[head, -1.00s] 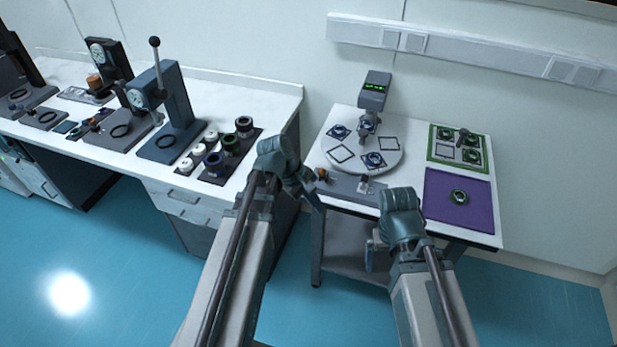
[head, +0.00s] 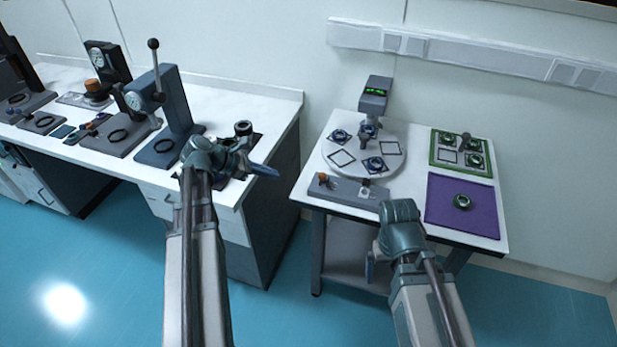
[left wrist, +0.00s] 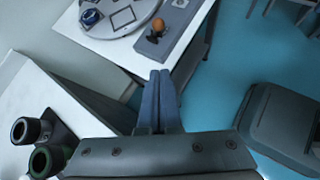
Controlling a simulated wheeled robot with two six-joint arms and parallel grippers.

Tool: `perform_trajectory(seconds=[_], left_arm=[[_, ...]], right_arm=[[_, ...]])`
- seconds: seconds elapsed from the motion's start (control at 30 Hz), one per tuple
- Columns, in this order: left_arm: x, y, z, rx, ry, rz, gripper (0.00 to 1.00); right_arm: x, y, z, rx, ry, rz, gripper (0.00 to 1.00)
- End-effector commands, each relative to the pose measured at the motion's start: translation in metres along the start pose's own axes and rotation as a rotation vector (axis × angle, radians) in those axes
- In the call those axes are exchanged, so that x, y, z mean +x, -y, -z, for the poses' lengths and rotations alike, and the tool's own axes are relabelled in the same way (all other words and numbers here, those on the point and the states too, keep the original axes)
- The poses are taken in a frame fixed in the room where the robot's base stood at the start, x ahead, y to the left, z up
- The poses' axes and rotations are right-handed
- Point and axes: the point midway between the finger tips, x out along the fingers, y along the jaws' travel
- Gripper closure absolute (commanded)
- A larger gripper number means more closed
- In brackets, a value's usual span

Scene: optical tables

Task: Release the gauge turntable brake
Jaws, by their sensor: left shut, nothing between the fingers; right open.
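The round white turntable (head: 362,172) stands on the small right table under a gauge with a green display (head: 374,92). It carries several dark-framed pieces and empty square outlines. A grey bar (head: 345,192) lies along the table's front edge and bears an orange knob (head: 323,178); the knob also shows in the left wrist view (left wrist: 157,25). I cannot tell the brake's setting. My left gripper (head: 275,173) is shut and empty, left of the knob and apart from it, with its fingers together in the left wrist view (left wrist: 160,78). My right gripper (head: 370,270) is open, in front of the table.
A purple mat (head: 445,212) with a ring piece (head: 462,202) and a green-edged tray (head: 434,157) lie on the table's right. The left bench (head: 225,95) holds presses and dark rings, partly hidden behind my left arm. A floor gap separates bench and table.

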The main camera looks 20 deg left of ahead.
Motion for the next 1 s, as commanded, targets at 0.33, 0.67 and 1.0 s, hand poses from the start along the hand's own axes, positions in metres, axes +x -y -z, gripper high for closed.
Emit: perform_trajectory(seconds=[0.33, 0.67, 1.0], left_arm=[[0.038, 0.001, 0.005, 0.004, -0.001, 0.003, 1.00], [0.104, 0.001, 0.005, 0.004, -0.001, 0.002, 1.00], [0.126, 0.000, -0.026, 0.002, -0.001, 0.002, 1.00]], right_arm=[[0.027, 0.003, 0.002, 0.000, 0.000, 0.000, 0.00], [0.067, 0.006, 0.004, 0.000, 0.000, 0.000, 0.00], [0.057, 0.005, 0.003, 0.000, 0.000, 0.000, 0.00]])
